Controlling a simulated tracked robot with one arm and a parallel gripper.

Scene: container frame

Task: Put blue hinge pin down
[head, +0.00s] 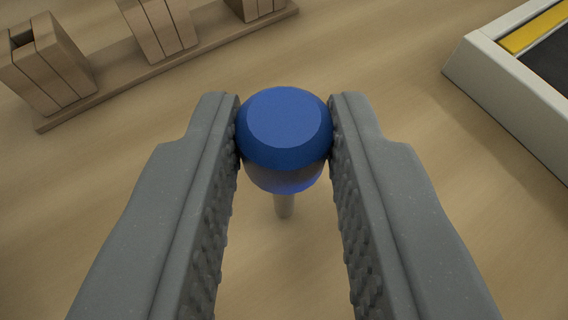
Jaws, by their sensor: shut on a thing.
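The blue hinge pin (284,127) is between the fingertips of my gripper (284,135) in the middle of the head view. It has a wide, rounded blue head with a flat top. A thin grey shaft (284,206) points down below the head. Both grey, ridged fingers press on the sides of the blue head. I cannot tell whether the shaft's lower end touches the wooden table surface (420,225).
A wooden rack (110,85) with several upright wooden blocks (50,65) stands at the upper left. A white-framed tray (515,105) with a yellow strip (535,27) and a dark inside is at the upper right. The table between them is bare.

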